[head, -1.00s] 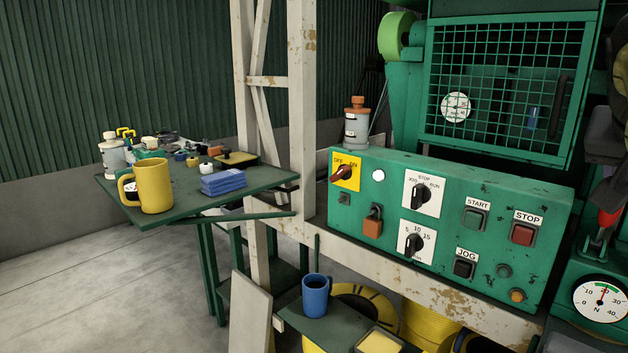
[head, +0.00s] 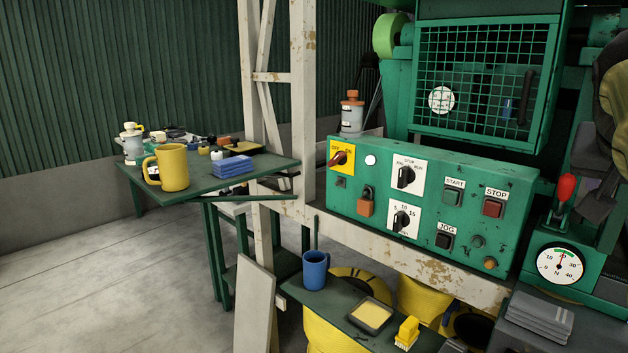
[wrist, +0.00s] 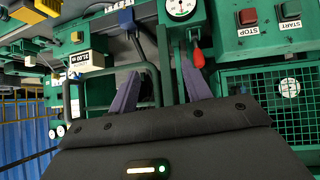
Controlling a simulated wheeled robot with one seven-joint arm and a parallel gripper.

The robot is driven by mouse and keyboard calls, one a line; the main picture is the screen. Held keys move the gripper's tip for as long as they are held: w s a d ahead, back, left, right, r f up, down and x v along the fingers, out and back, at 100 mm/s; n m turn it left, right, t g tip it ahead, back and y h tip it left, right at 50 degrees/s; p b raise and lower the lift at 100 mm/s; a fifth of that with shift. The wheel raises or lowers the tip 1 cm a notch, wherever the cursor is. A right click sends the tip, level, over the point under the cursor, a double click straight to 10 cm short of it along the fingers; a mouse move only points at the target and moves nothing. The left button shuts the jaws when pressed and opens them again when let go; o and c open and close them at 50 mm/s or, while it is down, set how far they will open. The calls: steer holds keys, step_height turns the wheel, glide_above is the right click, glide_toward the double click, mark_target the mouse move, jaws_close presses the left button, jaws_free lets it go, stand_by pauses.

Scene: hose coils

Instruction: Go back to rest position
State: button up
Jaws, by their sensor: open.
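My gripper (wrist: 160,68) shows in the wrist view with its two purple-grey fingers spread apart and nothing between them. The red-handled lever (wrist: 198,58) appears just beside the right fingertip in that picture; I cannot tell the gap in depth. In the head view the lever (head: 566,188) stands upright above the round dial gauge (head: 559,263). Dark and grey parts of my arm are cut off at the head view's right edge, and the fingers are not clear there.
The green control panel (head: 425,205) with switches and buttons fills the middle. A green table (head: 215,183) with a yellow mug (head: 172,168) stands left. A low shelf (head: 335,310) holds a blue mug (head: 315,270), a yellow-filled tray and a yellow brush. The floor at left is clear.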

steer(key=w+a+f+n+y, duration=0.2)
steer(key=w+a+f, duration=0.2)
steer(key=f, duration=0.4)
steer(key=w+a+f+n+y, duration=0.2)
steer(key=w+a+f, duration=0.2)
steer(key=f, duration=0.5)
steer(key=w+a+f+n+y, duration=0.2)
steer(key=w+a+f, duration=0.25)
steer(key=f, duration=0.35)
steer(key=s+a+f+n+g+y, duration=0.15)
steer(key=s+a+f, duration=0.25)
steer(key=a+f, duration=0.4)
steer(key=s+a+f+n+g+y, duration=0.1)
steer(key=s+a+f+n, duration=0.2)
steer(key=s+a+f, duration=0.5)
steer(key=w+d+r+p, duration=0.2)
steer(key=w+r+p, duration=0.1)
steer(key=r+p, duration=0.8)
steer(key=shift+p, duration=1.2)
steer(key=shift+w, duration=0.1)
